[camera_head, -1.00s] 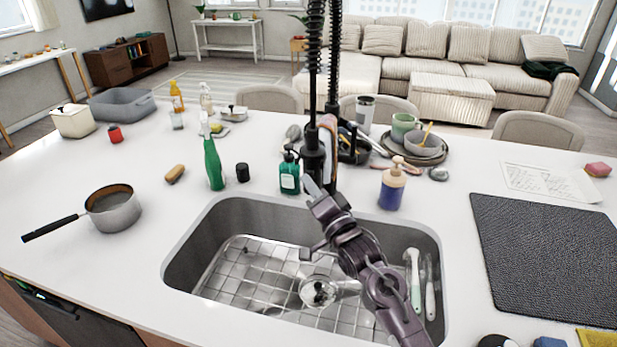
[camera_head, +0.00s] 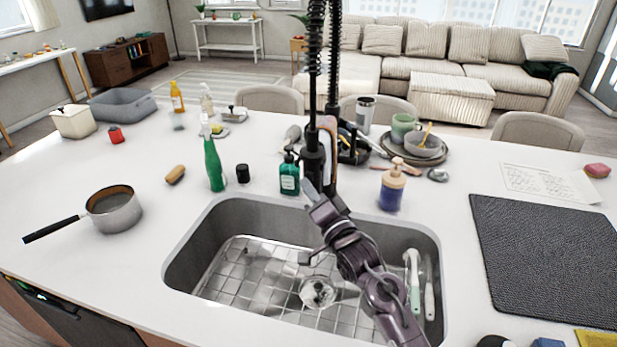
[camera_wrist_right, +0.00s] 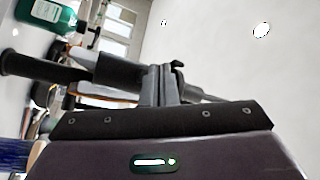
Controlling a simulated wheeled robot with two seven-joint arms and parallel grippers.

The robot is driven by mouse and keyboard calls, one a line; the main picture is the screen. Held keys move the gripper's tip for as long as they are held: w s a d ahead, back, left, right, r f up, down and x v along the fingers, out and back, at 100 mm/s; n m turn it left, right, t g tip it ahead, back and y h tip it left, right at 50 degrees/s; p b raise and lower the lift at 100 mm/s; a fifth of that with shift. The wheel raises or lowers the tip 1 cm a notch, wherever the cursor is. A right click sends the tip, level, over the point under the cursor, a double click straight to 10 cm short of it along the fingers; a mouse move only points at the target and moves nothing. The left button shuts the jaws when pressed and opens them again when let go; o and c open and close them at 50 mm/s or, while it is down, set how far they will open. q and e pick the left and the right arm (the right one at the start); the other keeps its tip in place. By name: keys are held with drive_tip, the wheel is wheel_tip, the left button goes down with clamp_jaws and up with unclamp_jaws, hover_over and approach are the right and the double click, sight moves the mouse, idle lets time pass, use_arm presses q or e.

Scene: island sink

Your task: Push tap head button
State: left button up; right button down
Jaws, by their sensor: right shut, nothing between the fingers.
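The black tap (camera_head: 315,110) with a coiled spring stands at the far edge of the sink (camera_head: 425,235). Its dark tap head (camera_head: 314,158) hangs low in front of the green soap bottle's right side. My right gripper (camera_head: 309,188) is shut and empty, with its fingertips close to the lower end of the tap head. In the right wrist view the shut fingers (camera_wrist_right: 163,82) overlap the end of the dark tap head (camera_wrist_right: 118,70); I cannot tell whether they touch. The button itself cannot be made out. My left gripper is not in view.
A green soap bottle (camera_head: 289,177) stands just left of the tap, and a blue pump bottle (camera_head: 392,188) to the right. A caddy (camera_head: 353,150) is behind. Brushes (camera_head: 413,285) lie in the sink's right side. A saucepan (camera_head: 115,212) sits on the left counter.

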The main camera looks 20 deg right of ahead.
drive_tip(key=shift+s+a, duration=0.1)
drive_tip(key=s+a, duration=0.1)
drive_tip(key=s+a+p, duration=0.1)
drive_tip(key=s, duration=0.1)
drive_tip(key=s+a+p, duration=0.1)
drive_tip(key=s, duration=0.1)
drive_tip(key=shift+a, duration=0.15)
idle(0.4)
idle(0.4)
